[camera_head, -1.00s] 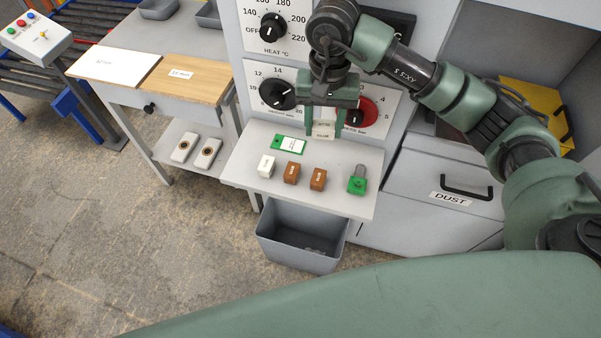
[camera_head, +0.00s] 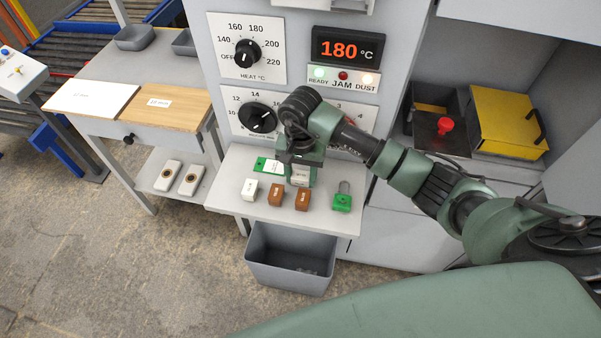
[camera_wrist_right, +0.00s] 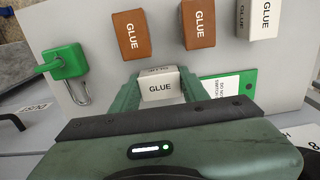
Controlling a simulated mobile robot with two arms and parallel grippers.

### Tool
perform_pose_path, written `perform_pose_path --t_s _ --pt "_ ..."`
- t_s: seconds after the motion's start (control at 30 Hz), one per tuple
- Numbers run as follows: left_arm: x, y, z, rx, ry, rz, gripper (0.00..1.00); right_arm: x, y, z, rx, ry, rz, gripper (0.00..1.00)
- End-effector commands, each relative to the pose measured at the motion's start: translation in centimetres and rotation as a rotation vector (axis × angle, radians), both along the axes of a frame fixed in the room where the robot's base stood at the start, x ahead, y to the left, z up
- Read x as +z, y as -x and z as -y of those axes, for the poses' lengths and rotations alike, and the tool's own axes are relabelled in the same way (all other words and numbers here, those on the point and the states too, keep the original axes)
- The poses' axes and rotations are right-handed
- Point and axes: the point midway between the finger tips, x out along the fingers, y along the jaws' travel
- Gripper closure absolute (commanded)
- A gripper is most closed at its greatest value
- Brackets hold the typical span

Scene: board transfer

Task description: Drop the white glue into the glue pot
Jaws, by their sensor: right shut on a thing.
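My right gripper (camera_head: 300,176) is shut on a white block of glue (camera_head: 300,174) over the back part of the grey shelf (camera_head: 235,207). In the right wrist view the held block (camera_wrist_right: 160,88), labelled GLUE, sits between the two green fingers (camera_wrist_right: 160,95). I cannot tell whether it touches the shelf. A second white glue block (camera_head: 250,188) stands on the shelf at the left of two brown glue blocks (camera_head: 275,195) (camera_head: 302,199). No container labelled as the glue pot is readable. My left gripper is not in view.
A green padlock (camera_head: 342,200) and a green tag (camera_head: 264,165) lie on the shelf. A grey bin (camera_head: 290,262) is below it. The panel behind has dials and a display (camera_head: 348,48) reading 180 °C. A yellow lid (camera_head: 505,115) and a red knob (camera_head: 445,125) are at right.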

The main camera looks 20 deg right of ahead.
Motion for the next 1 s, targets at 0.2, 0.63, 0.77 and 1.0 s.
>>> perform_pose_path --t_s 0.2,0.63,0.77,1.0 --pt "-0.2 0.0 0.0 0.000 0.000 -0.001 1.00 -0.1 -0.1 0.0 0.001 0.000 0.002 0.95" --pt "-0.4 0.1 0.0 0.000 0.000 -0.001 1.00 -0.2 0.0 0.0 0.001 0.000 0.001 0.34" --pt "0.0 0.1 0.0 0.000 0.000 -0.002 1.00 0.2 0.0 0.0 0.001 -0.002 0.001 0.34" --pt "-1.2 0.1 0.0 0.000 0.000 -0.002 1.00 3.7 -0.3 0.0 0.002 0.000 0.009 0.34"
